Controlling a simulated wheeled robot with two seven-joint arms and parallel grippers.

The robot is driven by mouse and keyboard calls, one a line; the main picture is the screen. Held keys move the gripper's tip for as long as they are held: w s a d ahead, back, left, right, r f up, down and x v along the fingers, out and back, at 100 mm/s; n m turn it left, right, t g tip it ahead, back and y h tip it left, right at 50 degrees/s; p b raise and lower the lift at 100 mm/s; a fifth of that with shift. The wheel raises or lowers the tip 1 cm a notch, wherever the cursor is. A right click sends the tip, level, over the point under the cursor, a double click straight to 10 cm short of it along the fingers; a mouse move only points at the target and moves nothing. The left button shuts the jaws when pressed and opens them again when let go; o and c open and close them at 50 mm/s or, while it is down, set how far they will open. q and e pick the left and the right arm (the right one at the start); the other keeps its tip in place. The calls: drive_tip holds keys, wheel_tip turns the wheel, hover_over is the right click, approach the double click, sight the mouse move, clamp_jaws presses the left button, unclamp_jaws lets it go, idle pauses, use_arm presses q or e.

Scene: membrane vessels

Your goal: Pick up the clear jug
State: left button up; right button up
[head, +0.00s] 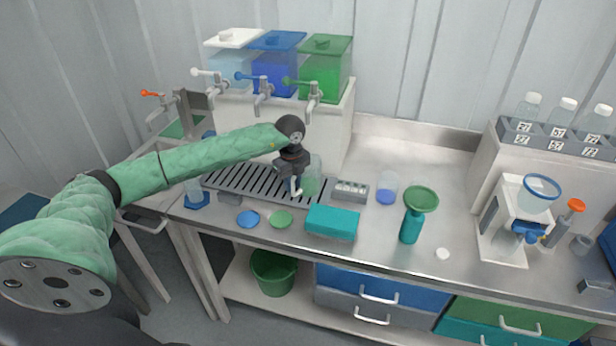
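A clear, green-tinted vessel (313,178), which looks like the jug, stands at the right end of the slotted drip tray (215,181), below the green tap. My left gripper (295,186) points down right beside its left side. A pale upright piece shows at the gripper's tips; I cannot tell whether it is a finger or the jug's handle. Whether the fingers are closed on anything is unclear. Part of the vessel is hidden behind the gripper. My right gripper is not in view.
Dispensers with white, blue (277,75) and green (325,75) lids stand above taps. A teal box (332,222), blue lid (248,219), green lid (281,219), clear cup with blue liquid (387,188) and teal bottle with green funnel (421,199) surround the tray.

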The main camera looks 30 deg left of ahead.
use_arm(q)
drive_tip(key=shift+f, duration=0.3)
clamp_jaws()
drive_tip(key=shift+r, duration=0.1)
